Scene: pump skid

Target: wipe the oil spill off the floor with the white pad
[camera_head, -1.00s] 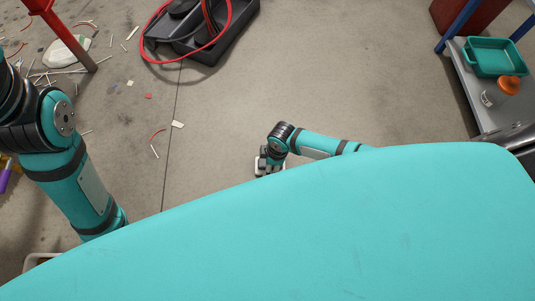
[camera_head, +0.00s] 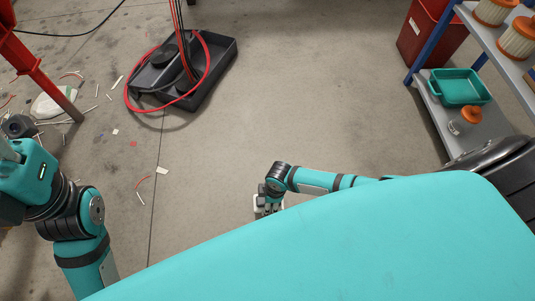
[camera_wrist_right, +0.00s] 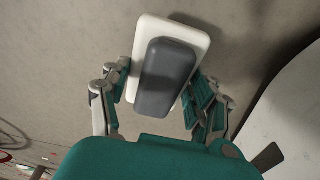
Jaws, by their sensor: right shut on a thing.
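The white pad (camera_wrist_right: 196,36) has a grey grip block (camera_wrist_right: 166,78) on top. In the right wrist view my right gripper (camera_wrist_right: 158,92) is shut on the grey block, one finger on each side. In the head view the right gripper (camera_head: 268,200) is low over the floor beside my teal body, with a little of the pad (camera_head: 256,204) showing. I cannot tell whether the pad touches the floor. No oil spill is clearly visible.
A black tray (camera_head: 222,68) with a red hose (camera_head: 203,75) lies at upper left. Scraps and a white rag (camera_head: 50,104) lie by a red post (camera_head: 40,75). A shelf (camera_head: 487,130) with a teal bin (camera_head: 461,88) stands right. The middle floor is clear.

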